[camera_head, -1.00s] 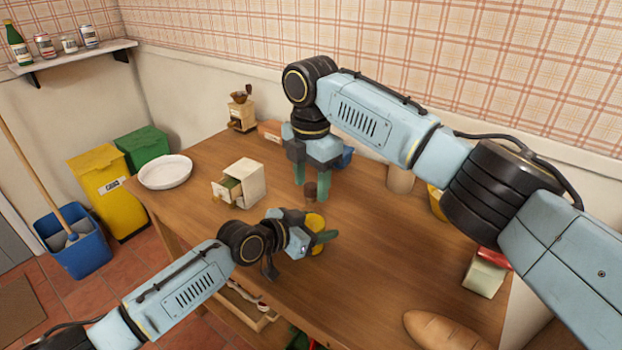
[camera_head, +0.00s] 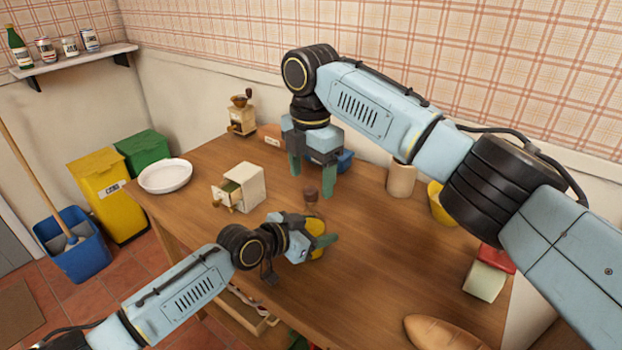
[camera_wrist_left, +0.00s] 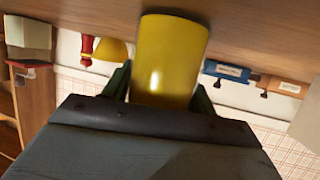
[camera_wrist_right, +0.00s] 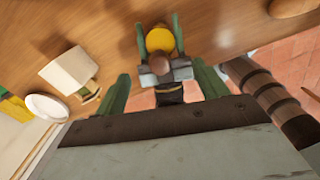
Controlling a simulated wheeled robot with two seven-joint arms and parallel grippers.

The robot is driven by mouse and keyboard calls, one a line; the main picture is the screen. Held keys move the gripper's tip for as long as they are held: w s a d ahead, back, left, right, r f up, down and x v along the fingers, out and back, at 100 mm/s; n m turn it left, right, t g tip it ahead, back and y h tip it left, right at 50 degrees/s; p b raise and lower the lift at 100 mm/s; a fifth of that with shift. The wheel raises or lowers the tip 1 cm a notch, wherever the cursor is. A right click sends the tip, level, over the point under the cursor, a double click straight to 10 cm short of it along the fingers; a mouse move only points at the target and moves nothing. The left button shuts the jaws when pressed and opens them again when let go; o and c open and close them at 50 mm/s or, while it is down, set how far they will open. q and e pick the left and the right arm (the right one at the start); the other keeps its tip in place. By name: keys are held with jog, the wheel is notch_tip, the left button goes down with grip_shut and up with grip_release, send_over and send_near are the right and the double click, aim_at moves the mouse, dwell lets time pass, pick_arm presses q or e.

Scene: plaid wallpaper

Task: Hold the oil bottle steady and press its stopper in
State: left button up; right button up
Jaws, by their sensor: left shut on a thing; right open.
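The oil bottle (camera_head: 318,228) is yellow and stands on the wooden table, partly hidden by my left gripper. It shows large in the left wrist view (camera_wrist_left: 170,55). Its brown stopper (camera_head: 311,193) is at the top, and in the right wrist view the stopper (camera_wrist_right: 160,63) is in front of the yellow body. I cannot tell how deep the stopper sits. My left gripper (camera_head: 315,244) is shut around the bottle's body from the side. My right gripper (camera_head: 312,177) points down above the stopper, open and empty, with its fingers (camera_wrist_right: 162,88) spread apart.
A cream box with an open drawer (camera_head: 251,183) stands left of the bottle, with a white plate (camera_head: 165,176) and a grinder (camera_head: 242,118) beyond. A tan cylinder (camera_head: 401,181) and yellow container (camera_head: 441,205) stand right. Bread (camera_head: 445,335) lies in front. Bare table lies between.

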jog(key=shift+r, duration=2.25)
grip_shut()
jog(key=shift+f, duration=0.25)
jog(key=shift+f, duration=2.4)
jog(key=shift+r, duration=3.55)
